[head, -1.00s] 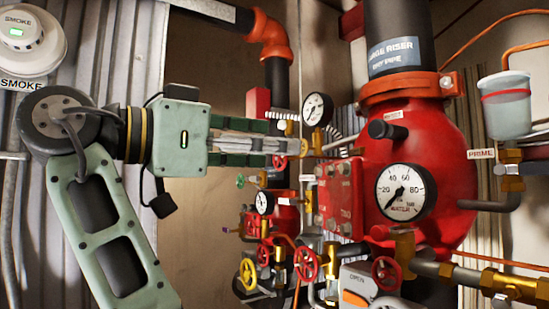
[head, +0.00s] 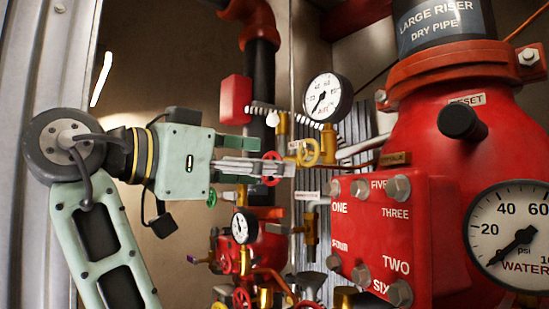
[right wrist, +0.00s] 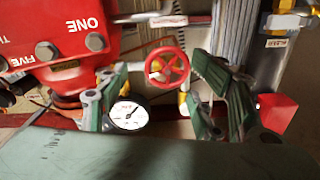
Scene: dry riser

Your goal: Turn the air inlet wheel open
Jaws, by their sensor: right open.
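A red handwheel (head: 271,168) shows at the fingers of my right gripper (head: 258,168) in the head view, partly hidden by them. In the right wrist view the red wheel (right wrist: 168,66) lies between the two spread green fingers of my right gripper (right wrist: 157,76). The jaws are open, with clear space on both sides of the wheel; no contact shows. I cannot read a label on this wheel. My left gripper is not seen.
An air gauge (head: 328,97) stands above right of the gripper. A red bolted block (head: 372,235) and the red dry-pipe valve body (head: 435,150) fill the right side. A small red box (head: 236,98) is above the fingers. More valves and a gauge (head: 244,226) crowd below.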

